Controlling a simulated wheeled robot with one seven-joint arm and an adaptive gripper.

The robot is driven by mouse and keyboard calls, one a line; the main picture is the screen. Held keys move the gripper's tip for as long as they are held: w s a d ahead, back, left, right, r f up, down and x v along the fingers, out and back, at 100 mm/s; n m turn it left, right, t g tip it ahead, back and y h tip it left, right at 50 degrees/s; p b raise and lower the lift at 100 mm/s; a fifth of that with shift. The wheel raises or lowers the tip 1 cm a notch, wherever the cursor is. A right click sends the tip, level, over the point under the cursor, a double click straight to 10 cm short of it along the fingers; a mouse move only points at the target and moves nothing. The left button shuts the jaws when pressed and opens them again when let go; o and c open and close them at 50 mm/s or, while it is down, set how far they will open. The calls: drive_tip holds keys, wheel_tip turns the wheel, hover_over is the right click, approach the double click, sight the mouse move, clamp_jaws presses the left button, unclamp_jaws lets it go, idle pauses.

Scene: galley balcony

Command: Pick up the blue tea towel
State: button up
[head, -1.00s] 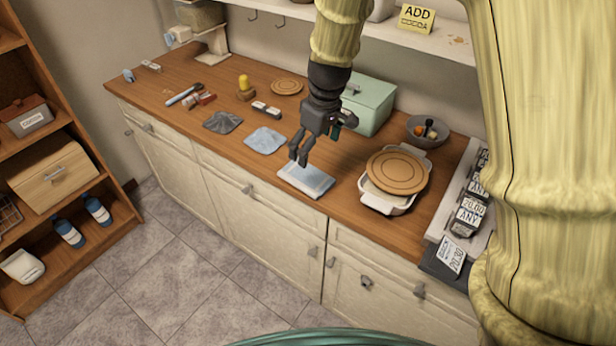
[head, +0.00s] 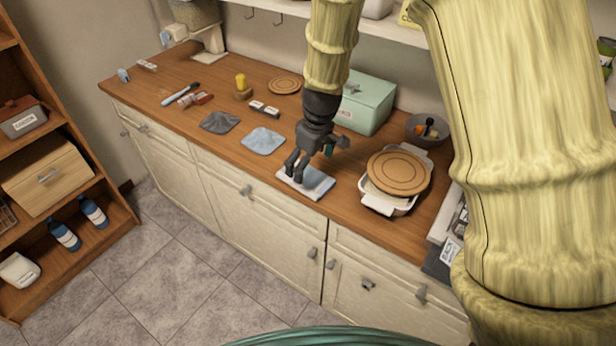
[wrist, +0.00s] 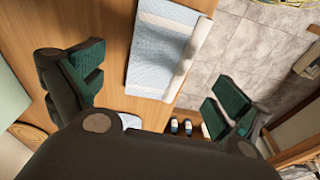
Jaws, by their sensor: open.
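The blue tea towel (head: 318,184) lies folded flat near the front edge of the counter, pale blue with whitish parts. In the wrist view the towel (wrist: 160,50) shows a woven blue surface and a pale strip along its right side. My gripper (head: 296,172) is open, fingers pointing down, just above the towel's left part; I cannot tell whether they touch it. In the wrist view my gripper (wrist: 160,92) has its fingers wide apart with nothing between them.
A blue-grey cloth (head: 263,141) and a dark grey cloth (head: 220,122) lie left of the towel. A white dish with a round wooden lid (head: 398,172) stands to the right. A green box (head: 368,103) stands behind. The counter's front edge is close to the towel.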

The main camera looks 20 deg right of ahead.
sight(306, 178)
drive_tip(key=shift+w+a+f+p, duration=0.15)
drive_tip(key=shift+f+p, duration=0.2)
drive_tip(key=shift+f, duration=0.4)
drive_tip(key=shift+w+a+f+p, duration=0.1)
drive_tip(key=shift+f+p, duration=0.25)
drive_tip(key=shift+f, duration=0.35)
drive_tip(key=shift+w+f, duration=0.1)
drive_tip(key=shift+f, duration=0.95)
drive_tip(key=shift+a, duration=0.1)
drive_tip(key=shift+c, duration=0.4)
drive_tip(key=c, duration=1)
